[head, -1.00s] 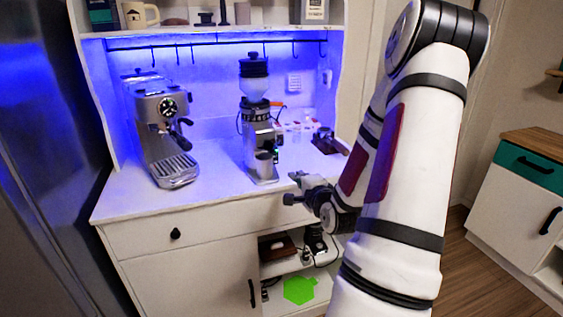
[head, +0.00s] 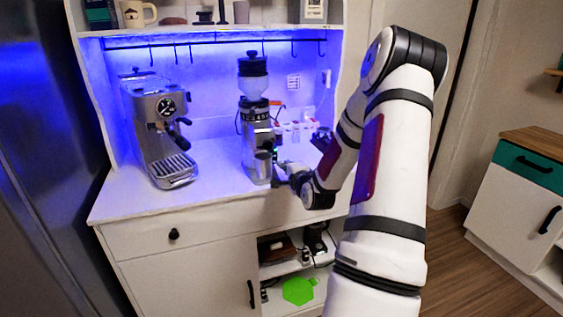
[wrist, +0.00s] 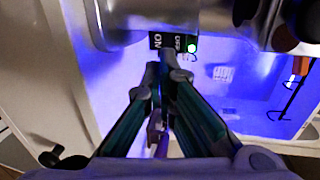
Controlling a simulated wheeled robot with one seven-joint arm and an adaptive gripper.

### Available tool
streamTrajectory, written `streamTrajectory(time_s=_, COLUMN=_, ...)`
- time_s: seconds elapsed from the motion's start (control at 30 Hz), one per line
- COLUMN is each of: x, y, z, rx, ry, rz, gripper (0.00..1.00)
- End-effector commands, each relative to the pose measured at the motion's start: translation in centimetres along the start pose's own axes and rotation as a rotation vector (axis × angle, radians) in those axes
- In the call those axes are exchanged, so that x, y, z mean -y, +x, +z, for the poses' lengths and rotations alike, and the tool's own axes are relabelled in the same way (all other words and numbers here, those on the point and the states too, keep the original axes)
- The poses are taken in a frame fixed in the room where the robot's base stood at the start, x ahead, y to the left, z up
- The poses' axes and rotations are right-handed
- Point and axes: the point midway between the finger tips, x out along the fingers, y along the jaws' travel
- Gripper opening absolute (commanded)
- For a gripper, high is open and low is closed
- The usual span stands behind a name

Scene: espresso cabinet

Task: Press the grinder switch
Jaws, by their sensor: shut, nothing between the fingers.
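The grinder (head: 258,125) stands upright on the white counter, with a clear hopper and a black lid on top. Its switch (wrist: 172,41) shows in the wrist view as a small black plate marked ON and OFF, with a lit green light (wrist: 192,48) beside it. My gripper (wrist: 163,70) is shut and empty, its fingertips right at the lower edge of the switch plate. I cannot tell whether they touch it. In the head view my gripper (head: 281,170) is at the grinder's right side, and the switch is mostly hidden there.
A silver espresso machine (head: 162,130) stands to the left on the counter (head: 215,185). A power strip (head: 297,126) and a cable lie behind the grinder. Hooks hang from a rail (head: 210,43) above. The counter front between the machines is clear.

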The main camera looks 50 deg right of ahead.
Motion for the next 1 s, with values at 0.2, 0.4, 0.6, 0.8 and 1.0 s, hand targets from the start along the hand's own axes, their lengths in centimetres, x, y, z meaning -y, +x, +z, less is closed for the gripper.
streamTrajectory(time_s=0.2, x=1.0, y=2.6, z=0.0, rx=0.001, ry=-0.002, rz=-0.002, gripper=0.00)
streamTrajectory(time_s=0.4, x=1.2, y=3.3, z=0.0, rx=0.000, ry=-0.001, rz=0.000, gripper=0.00)
streamTrajectory(time_s=0.6, x=1.2, y=3.3, z=0.0, rx=0.000, ry=-0.001, rz=0.000, gripper=0.00)
streamTrajectory(time_s=0.8, x=1.6, y=3.6, z=-0.1, rx=0.000, ry=0.000, rz=-0.001, gripper=0.00)
streamTrajectory(time_s=1.0, x=1.7, y=4.1, z=0.0, rx=0.000, ry=-0.001, rz=0.014, gripper=0.00)
